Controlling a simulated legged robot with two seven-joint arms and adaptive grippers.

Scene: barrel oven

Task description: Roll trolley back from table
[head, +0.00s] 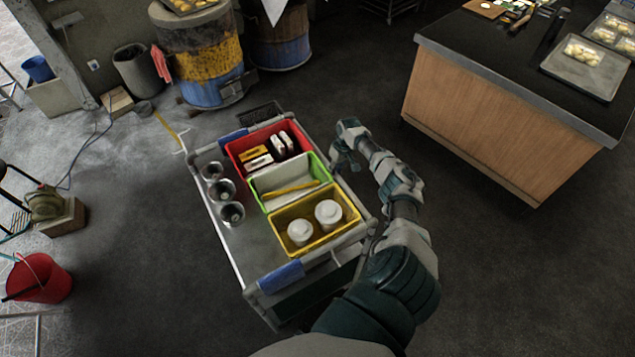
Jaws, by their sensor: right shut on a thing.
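The trolley (240,250) is a grey metal cart with a flat top and blue grips at its far and near ends. It stands on the dark floor in the middle of the head view. My right arm reaches up along its right side, and my right gripper (342,158) is shut on the trolley's right edge; the fingers are small and partly hidden. The table (500,120), with a wood front and dark top, stands at the upper right, with a gap of floor between it and the trolley. My left gripper is not in view.
On the trolley are red (236,152), green (312,163) and yellow (325,237) bins and several metal cups (222,189). Barrels (205,65) stand behind it. A red bucket (42,280) is at far left.

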